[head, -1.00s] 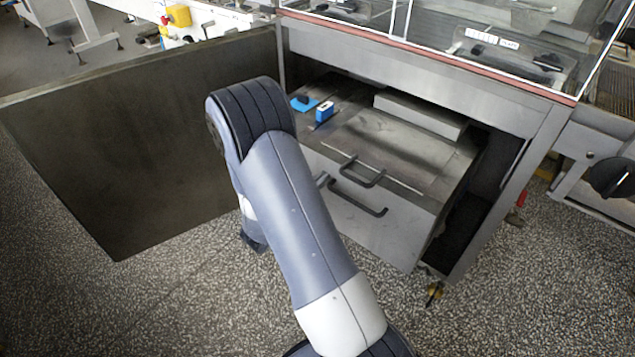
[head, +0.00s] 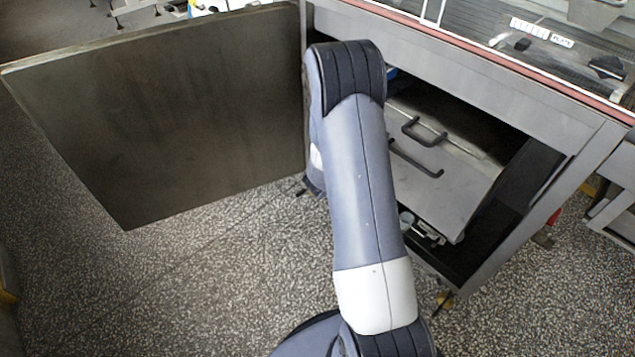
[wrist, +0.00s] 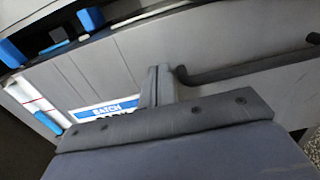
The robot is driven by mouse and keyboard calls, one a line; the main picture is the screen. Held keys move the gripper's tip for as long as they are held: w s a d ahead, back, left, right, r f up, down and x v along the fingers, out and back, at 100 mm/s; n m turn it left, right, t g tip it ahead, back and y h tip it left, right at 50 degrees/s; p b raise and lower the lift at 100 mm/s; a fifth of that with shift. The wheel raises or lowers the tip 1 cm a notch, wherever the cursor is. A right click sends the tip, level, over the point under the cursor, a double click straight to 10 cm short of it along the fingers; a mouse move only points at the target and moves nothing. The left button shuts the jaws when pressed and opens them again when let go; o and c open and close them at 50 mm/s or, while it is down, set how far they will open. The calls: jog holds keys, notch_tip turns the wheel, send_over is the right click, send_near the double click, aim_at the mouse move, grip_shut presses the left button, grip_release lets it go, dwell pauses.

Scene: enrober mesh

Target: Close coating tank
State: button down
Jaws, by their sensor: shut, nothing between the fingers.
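The coating tank (head: 440,190) is a grey metal box in the open cabinet bay, partly hidden behind my arm in the head view. It has a dark bar handle (head: 415,162) on its front and another handle (head: 424,137) on its lid. In the wrist view the tank's front panel (wrist: 215,50) fills much of the picture, with its bar handle (wrist: 240,70) at right and a blue-and-white label at lower left. My gripper (wrist: 158,75) is shut and empty, at the front panel just left of the handle's end; contact cannot be told. The head view hides my gripper.
A large dark cabinet door (head: 170,110) stands wide open at the left. The cabinet frame (head: 545,205) edges the bay at the right. Clear speckled floor (head: 200,290) lies in front. Blue parts (wrist: 90,18) show on top of the tank.

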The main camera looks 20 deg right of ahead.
jog(key=b+x, duration=0.2)
jog(key=x, duration=1.2)
jog(key=shift+b, duration=0.4)
jog(key=shift+r, duration=0.2)
